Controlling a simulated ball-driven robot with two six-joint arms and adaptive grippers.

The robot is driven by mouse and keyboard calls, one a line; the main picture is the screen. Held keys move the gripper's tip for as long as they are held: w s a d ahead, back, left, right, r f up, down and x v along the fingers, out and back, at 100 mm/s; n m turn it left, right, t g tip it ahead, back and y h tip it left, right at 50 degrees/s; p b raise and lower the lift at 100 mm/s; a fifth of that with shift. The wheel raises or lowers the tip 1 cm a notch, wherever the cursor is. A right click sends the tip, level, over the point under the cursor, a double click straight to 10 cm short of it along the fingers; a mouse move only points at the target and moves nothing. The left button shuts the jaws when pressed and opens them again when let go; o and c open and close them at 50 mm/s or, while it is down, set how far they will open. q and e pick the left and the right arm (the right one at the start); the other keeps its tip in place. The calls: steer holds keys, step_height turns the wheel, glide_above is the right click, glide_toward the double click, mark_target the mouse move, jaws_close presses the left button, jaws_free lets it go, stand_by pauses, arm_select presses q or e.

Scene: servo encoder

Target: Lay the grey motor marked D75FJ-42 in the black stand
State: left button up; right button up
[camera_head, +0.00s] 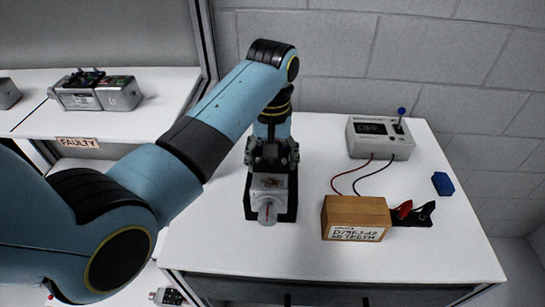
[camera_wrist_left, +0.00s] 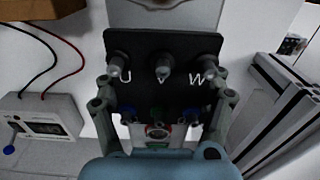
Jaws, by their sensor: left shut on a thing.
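The grey motor (camera_head: 268,190) is at the black stand (camera_head: 287,215) on the white table in the head view. Its shaft end points to the table's front. My left gripper (camera_head: 271,158) comes down from above and is shut on the motor. The stand's dark edges show on both sides of the motor; I cannot tell whether the motor rests in it or hangs just above. In the left wrist view the motor's black terminal plate (camera_wrist_left: 163,75), lettered U V W, lies between my left gripper's fingers (camera_wrist_left: 163,103). No D75FJ-42 marking is readable on the motor. My right gripper is out of view.
A cardboard box (camera_head: 355,217) with a paper label stands right of the stand. A meter (camera_head: 381,137) with red and black leads is behind it, and a blue block (camera_head: 443,184) lies at the right. Another grey motor (camera_head: 97,92) sits on the shelf marked FAULTY (camera_head: 79,143).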

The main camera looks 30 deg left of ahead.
arm_select(q)
steer(key=shift+f, duration=1.1)
stand_by(0.3)
steer(key=o, duration=1.8)
steer(key=shift+o, duration=0.2)
steer(key=shift+s+f, duration=0.1)
steer(key=shift+f, duration=0.05)
step_height(320, 180, up, 12)
steer(key=shift+r, duration=0.1)
